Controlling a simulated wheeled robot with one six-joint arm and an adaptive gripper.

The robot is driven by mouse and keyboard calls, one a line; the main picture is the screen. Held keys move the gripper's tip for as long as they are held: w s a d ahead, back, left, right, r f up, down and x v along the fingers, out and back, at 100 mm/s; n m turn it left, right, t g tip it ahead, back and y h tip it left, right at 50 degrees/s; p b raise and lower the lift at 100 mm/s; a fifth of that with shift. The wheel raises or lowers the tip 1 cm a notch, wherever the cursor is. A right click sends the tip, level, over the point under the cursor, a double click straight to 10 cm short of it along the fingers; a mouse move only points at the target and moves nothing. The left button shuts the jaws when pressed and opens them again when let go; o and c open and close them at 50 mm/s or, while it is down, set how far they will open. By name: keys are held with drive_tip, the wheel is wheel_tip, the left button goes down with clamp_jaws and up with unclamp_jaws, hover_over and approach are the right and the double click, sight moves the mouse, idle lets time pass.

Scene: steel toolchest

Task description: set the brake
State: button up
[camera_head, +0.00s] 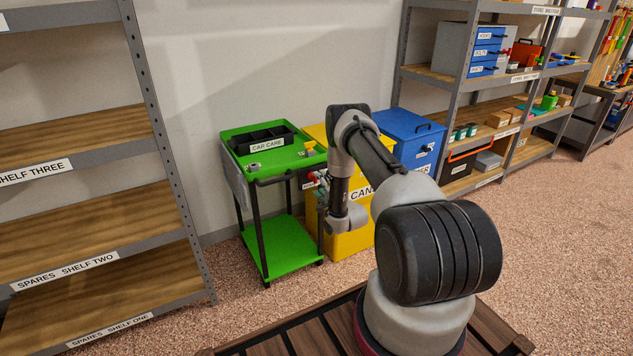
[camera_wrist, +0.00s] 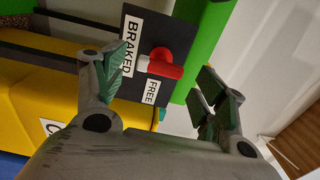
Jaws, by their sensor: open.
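The brake is a red lever (camera_wrist: 166,66) on a dark plate (camera_wrist: 183,36) with white labels reading BRAKED (camera_wrist: 131,44) and FREE (camera_wrist: 151,92). My gripper (camera_wrist: 163,74) is open in the wrist view, with the lever in the gap between its two fingers. I cannot tell whether either finger touches it. The lever's exact setting is hard to tell. In the head view, the brake's small red part (camera_head: 312,176) shows at the right side of the green cart (camera_head: 283,247), beside my wrist. My fingers are not clear there.
A black tray labelled CAR CARE (camera_head: 258,139) sits on the cart's top. A yellow bin (camera_head: 350,243) stands close beside the cart, with a blue bin (camera_head: 410,130) to its right. Shelves (camera_head: 75,210) stand at left, with open floor (camera_head: 560,240) at right.

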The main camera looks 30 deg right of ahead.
drive_tip(key=s, duration=0.8)
drive_tip(key=shift+s+d, duration=0.15)
drive_tip(key=shift+s, duration=0.1)
